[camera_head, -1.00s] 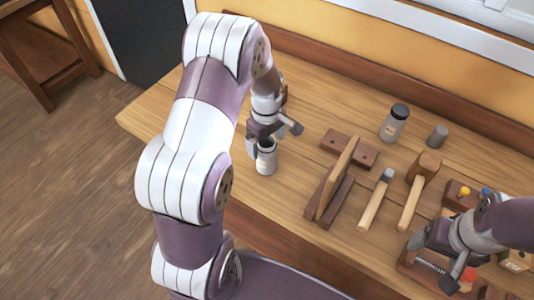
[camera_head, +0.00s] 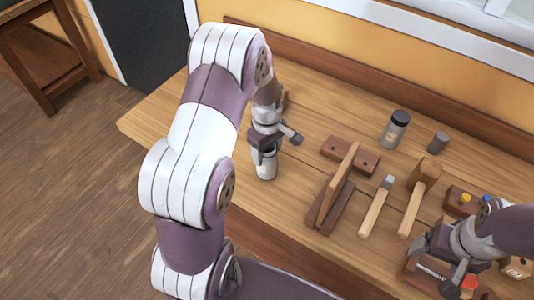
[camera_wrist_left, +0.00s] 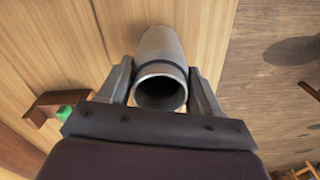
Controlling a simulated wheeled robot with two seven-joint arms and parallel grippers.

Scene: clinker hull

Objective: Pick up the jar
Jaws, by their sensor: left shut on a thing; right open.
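A pale jar (camera_head: 265,170) with an open dark mouth stands upright on the wooden bench near its front left edge. My left gripper (camera_head: 264,152) is shut on the jar from above, hiding its upper part in the head view. In the left wrist view the jar (camera_wrist_left: 160,55) shows as a grey cylinder between the two fingers (camera_wrist_left: 162,92), one on each side. No gap between the jar and the bench can be made out. My right gripper (camera_head: 447,262) is open over the front right of the bench.
On the bench (camera_head: 180,115) stand a dark-lidded bottle (camera_head: 394,132) and a small grey cylinder (camera_head: 437,143). The bench's left end is clear.

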